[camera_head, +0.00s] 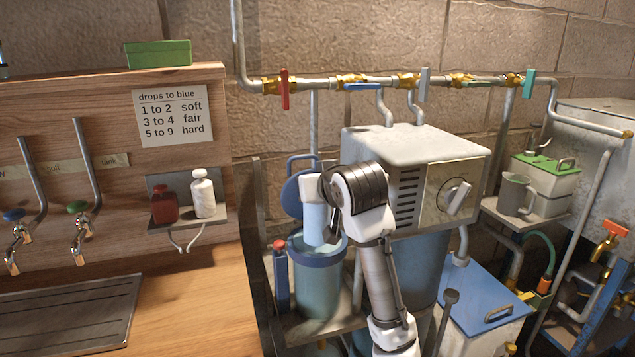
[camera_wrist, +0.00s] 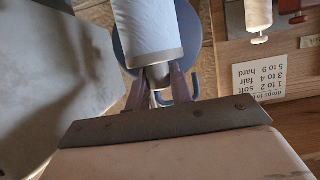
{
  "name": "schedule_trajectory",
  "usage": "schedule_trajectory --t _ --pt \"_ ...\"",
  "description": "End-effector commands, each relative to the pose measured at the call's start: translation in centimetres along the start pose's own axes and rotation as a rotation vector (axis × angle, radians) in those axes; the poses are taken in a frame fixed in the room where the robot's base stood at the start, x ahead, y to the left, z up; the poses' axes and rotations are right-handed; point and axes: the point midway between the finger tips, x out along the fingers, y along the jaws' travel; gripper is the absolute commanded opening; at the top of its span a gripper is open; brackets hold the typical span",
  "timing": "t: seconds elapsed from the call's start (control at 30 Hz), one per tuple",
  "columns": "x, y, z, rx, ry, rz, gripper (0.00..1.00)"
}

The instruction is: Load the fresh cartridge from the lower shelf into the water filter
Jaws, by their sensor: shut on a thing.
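The pale cartridge (camera_head: 314,222) is upright in the head view, over the open blue-rimmed filter housing (camera_head: 316,285). Its lower end shows at the rim; I cannot tell whether it is inside. My gripper (camera_wrist: 160,84) is shut on the cartridge, gripping a narrow grey neck at its end in the wrist view, where the white body (camera_wrist: 148,28) extends away. A round blue lid (camera_head: 299,185) stands behind the cartridge, apart from the housing. The lower shelf is not clearly visible.
A grey metal cabinet (camera_head: 415,145) stands close right of my wrist. A pipe with coloured valves (camera_head: 360,85) runs above. A red-capped blue tube (camera_head: 281,275) stands left of the housing. A small shelf with bottles (camera_head: 203,192) and a wooden counter (camera_head: 195,300) are at left.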

Motion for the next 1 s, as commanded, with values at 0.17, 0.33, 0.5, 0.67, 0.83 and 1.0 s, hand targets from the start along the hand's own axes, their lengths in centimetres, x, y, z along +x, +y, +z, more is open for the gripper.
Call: schedule_trajectory --t 0.17,0.33,0.5,0.67,0.83,1.0 --pt "1.2 0.0 3.0 -0.001 0.001 0.000 0.00" --pt "2.1 0.0 5.0 0.000 0.000 -0.001 0.00" --pt "2.9 0.0 7.0 0.000 0.000 0.000 0.00" --pt "3.5 0.0 8.4 0.000 0.001 0.000 0.00" --pt "3.8 0.0 9.2 -0.001 0.002 0.000 0.00" --pt "3.9 0.0 9.3 -0.001 0.002 0.001 0.00"
